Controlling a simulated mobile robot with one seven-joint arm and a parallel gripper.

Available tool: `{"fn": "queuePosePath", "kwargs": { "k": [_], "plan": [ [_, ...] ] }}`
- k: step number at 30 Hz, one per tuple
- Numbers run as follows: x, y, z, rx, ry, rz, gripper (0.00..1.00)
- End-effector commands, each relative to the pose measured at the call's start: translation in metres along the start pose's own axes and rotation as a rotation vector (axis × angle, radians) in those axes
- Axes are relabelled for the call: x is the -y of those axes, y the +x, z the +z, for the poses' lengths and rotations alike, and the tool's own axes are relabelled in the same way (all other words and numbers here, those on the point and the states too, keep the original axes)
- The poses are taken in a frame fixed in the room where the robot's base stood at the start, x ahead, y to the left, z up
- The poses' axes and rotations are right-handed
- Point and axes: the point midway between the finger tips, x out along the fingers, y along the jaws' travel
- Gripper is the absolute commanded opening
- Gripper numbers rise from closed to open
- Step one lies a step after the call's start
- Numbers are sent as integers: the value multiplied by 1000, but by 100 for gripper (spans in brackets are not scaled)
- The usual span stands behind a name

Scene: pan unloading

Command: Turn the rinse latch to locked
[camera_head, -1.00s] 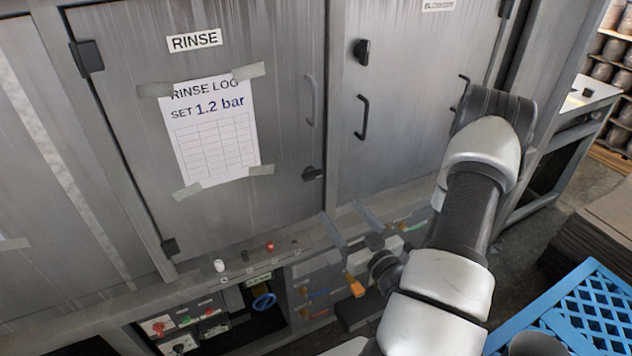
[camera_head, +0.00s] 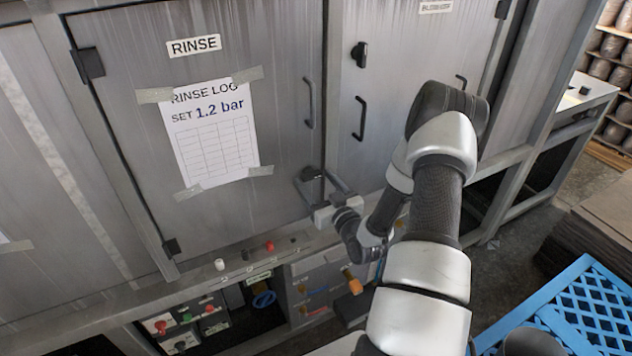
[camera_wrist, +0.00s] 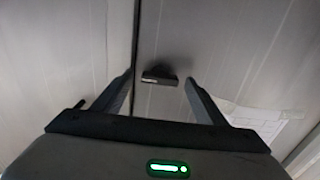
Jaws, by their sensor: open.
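The rinse latch is a small dark knob (camera_head: 311,173) at the lower right edge of the grey RINSE door (camera_head: 240,220). In the wrist view the latch (camera_wrist: 160,77) is a dark, short bar, lying roughly crosswise to the door seam. My gripper (camera_head: 313,176) is at the latch, with its two fingers apart. In the wrist view my gripper (camera_wrist: 158,78) is open and the latch shows between the fingertips, with a gap on each side. I cannot tell how far the tips reach past the latch.
A taped RINSE LOG sheet (camera_head: 212,135) hangs on the door, with a door handle (camera_head: 309,103) above the latch. Another dark latch (camera_head: 361,54) and handle (camera_head: 360,118) are on the neighbouring door. A ledge with small knobs (camera_head: 269,246) runs below. A blue crate (camera_head: 585,300) stands lower right.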

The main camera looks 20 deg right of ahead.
Motion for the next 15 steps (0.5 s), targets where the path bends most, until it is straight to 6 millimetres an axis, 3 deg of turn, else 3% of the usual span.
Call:
{"fn": "queuePosePath", "kwargs": {
  "k": [4,11,15],
  "plan": [
    [0,0,0,0,0,0,62],
    [0,0,0,0,0,0,24],
    [0,0,0,0,-4,-1,24]
  ]
}}
